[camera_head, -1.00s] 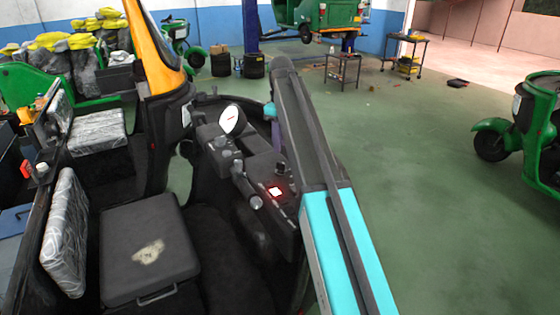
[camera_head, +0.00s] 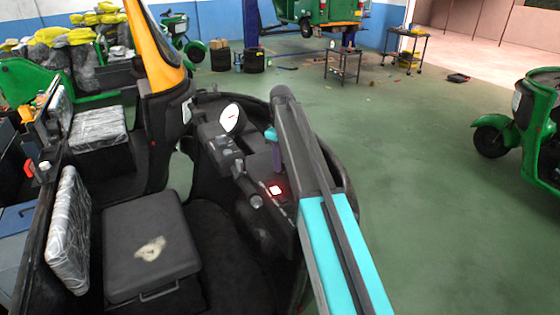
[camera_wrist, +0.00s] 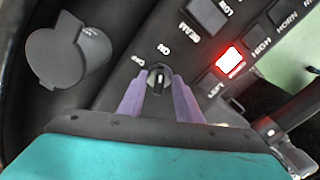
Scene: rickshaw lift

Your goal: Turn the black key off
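The black key (camera_wrist: 158,82) sits in a round switch on the dashboard panel, with ON and OFF lettering beside it in the wrist view. The purple fingers of my gripper (camera_wrist: 158,92) stand on either side of the key, apart from each other. The gripper looks open, with the key between the fingertips; I cannot tell whether they touch it. In the head view my gripper (camera_head: 277,158) points down at the panel, and the key is hidden by it.
A red lit button (camera_head: 276,190) glows beside the switch, with labelled buttons around it. A round black knob (camera_wrist: 68,50) stands to the left in the wrist view. A gauge (camera_head: 230,118) and the handlebar (camera_head: 248,188) are close by. The black seat (camera_head: 150,245) is lower left.

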